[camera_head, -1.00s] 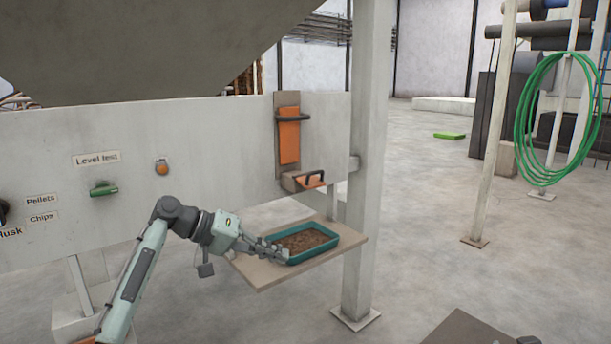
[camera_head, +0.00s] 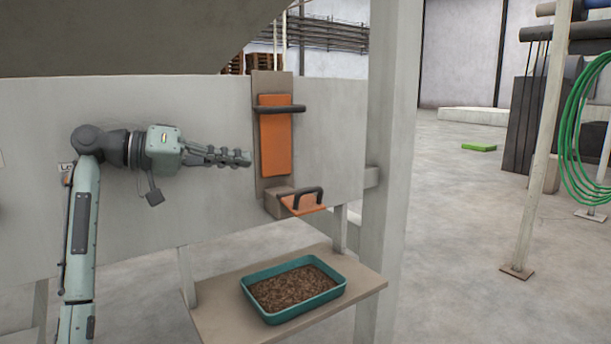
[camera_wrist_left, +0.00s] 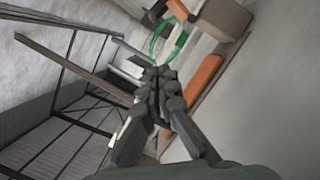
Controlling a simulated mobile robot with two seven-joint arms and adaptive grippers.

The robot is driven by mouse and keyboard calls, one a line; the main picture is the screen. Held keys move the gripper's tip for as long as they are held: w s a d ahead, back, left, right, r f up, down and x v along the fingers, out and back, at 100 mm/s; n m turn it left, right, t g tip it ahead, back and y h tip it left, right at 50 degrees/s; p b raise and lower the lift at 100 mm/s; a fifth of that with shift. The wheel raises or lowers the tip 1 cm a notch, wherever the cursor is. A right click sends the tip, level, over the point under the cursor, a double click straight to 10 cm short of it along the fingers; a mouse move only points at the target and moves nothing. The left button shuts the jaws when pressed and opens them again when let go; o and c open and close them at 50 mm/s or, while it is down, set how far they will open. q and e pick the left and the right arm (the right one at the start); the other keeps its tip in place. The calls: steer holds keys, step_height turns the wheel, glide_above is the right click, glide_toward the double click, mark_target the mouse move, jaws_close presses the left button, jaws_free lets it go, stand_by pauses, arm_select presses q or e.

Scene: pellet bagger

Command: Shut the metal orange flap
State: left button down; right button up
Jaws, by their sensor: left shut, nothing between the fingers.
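A tall orange plate (camera_head: 276,143) with a dark bar handle near its top stands upright on a brown backing on the grey panel. Below it, a small orange flap (camera_head: 304,207) with a black handle sticks outward from a brown box-like spout, tilted and open. My left gripper (camera_head: 247,158) is shut and empty, pointing right, just left of the tall plate and above the flap's level. In the left wrist view, the shut fingers (camera_wrist_left: 160,82) show in front, with the orange plate (camera_wrist_left: 206,78) beside them on the right. My right gripper is not in view.
A teal tray (camera_head: 258,311) of brown pellets sits on a wooden shelf (camera_head: 222,320) below the spout. A thick grey post (camera_head: 395,160) stands right of the panel. A green hose coil (camera_head: 570,150) hangs farther right. Open floor lies between post and hose.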

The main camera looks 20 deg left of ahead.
arm_select(q)
glide_above(294, 206)
steer(key=w+a, duration=0.2)
steer(key=shift+s+d+f, duration=0.1)
steer(key=shift+d+f, duration=0.1)
steer(key=shift+f, duration=0.8)
steer(key=shift+s+d+f, duration=0.25)
steer(key=shift+s+f, duration=0.05)
steer(key=shift+f, duration=0.2)
steer(key=shift+s+d+f, duration=0.25)
steer(key=shift+s+f, duration=0.05)
steer(key=shift+f, duration=0.15)
steer(key=shift+s+d+f, duration=0.2)
steer(key=shift+d+f, duration=0.05)
steer(key=shift+f, duration=0.1)
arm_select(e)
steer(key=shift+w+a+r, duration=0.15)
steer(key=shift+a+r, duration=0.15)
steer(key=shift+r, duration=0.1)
arm_select(q)
steer(key=shift+s+d+f, duration=0.1)
steer(key=shift+f, duration=0.05)
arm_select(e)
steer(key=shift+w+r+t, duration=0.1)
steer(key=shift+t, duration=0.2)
